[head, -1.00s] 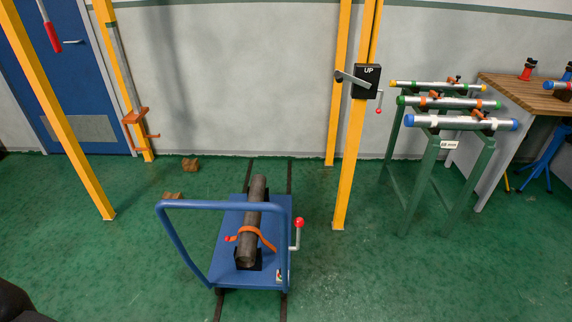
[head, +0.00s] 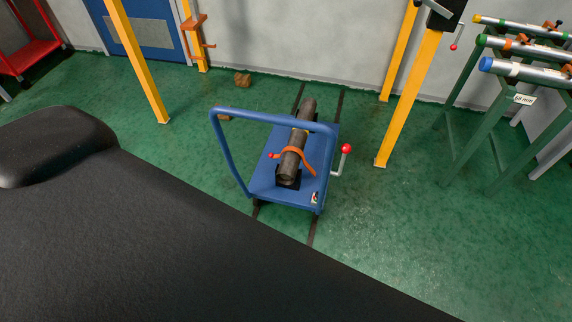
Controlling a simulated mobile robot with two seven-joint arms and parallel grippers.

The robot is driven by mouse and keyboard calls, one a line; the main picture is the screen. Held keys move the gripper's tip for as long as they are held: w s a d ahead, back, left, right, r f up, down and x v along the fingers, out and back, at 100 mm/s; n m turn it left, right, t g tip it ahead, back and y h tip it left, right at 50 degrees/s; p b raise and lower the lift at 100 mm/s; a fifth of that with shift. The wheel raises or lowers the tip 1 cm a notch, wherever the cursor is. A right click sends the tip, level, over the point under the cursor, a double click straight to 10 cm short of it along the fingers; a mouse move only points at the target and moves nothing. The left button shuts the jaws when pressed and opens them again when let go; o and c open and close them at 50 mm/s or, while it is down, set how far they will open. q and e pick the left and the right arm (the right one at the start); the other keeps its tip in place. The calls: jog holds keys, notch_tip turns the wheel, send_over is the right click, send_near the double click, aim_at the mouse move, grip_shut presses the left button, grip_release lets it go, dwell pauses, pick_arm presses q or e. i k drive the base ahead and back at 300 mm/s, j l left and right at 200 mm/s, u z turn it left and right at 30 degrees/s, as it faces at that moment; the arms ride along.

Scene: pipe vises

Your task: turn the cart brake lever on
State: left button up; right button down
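The brake lever (head: 341,163) is a grey bar with a red ball knob (head: 346,148). It sticks up at the cart's right side. A dark pipe (head: 290,163) lies on the cart under an orange strap (head: 308,160). A small label (head: 315,197) sits at the cart's near right corner. Neither of my grippers shows. A large black part of my own body fills the lower left.
Yellow posts (head: 404,100) stand right of the cart, and another yellow post (head: 137,62) stands to the left. Green pipe stands (head: 480,85) are at the right. Green floor right of the lever is clear.

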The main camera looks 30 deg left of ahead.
aim_at(346, 148)
jog(key=i+l+u, duration=0.1)
jog(key=l+u, duration=0.15)
jog(key=l, duration=0.45)
jog(key=l+u, duration=0.25)
jog(key=l, duration=0.45)
